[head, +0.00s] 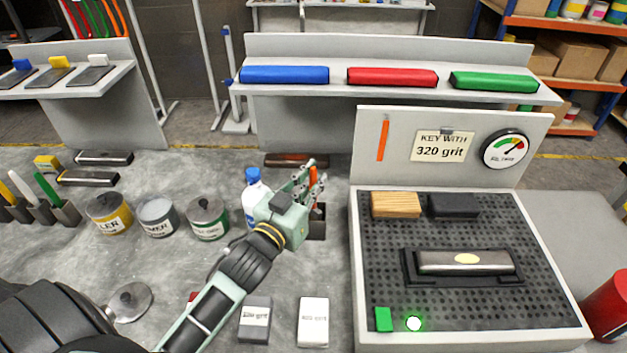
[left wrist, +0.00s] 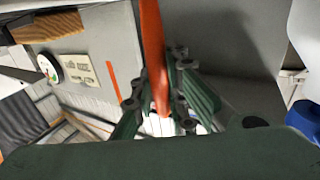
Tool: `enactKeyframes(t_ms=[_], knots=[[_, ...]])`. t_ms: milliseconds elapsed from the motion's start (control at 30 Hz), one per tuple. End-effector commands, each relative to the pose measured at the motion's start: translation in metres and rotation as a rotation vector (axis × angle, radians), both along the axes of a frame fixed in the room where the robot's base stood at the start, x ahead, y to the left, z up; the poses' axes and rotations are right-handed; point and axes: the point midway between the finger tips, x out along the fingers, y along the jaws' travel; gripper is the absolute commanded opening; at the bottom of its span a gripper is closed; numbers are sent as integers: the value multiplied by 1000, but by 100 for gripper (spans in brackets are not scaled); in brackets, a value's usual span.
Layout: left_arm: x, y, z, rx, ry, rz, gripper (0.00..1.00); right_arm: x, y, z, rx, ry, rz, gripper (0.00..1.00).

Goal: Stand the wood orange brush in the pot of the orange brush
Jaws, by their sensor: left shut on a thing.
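In the left wrist view the brush's orange handle (left wrist: 152,45) runs between the fingers (left wrist: 160,108). A dark pot (head: 317,224) stands just below the gripper in the head view. The gripper covers its top and part of its opening, so I cannot tell whether the brush's lower end is inside it or above it. My right gripper is in neither view.
Several brush pots (head: 66,213) stand at the far left. Three paint cans, yellow (head: 108,222), grey and green, stand left of my arm. A perforated board (head: 385,265) with sanding blocks lies to the right, with an upright panel (head: 365,150) behind it. Grit boxes (head: 313,330) lie in front.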

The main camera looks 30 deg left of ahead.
Motion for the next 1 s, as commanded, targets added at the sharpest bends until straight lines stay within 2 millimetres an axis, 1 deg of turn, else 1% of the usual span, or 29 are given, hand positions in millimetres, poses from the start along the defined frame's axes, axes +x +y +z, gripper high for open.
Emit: enactKeyframes(t_ms=[500,800,833,1000], knots=[[0,0,-11,0,-1,0,0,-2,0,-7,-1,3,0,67],[0,0,-11,0,-1,0,0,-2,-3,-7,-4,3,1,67],[0,0,-11,0,-1,0,14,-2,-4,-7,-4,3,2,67],[0,0,-11,0,-1,0,29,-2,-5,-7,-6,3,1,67]])
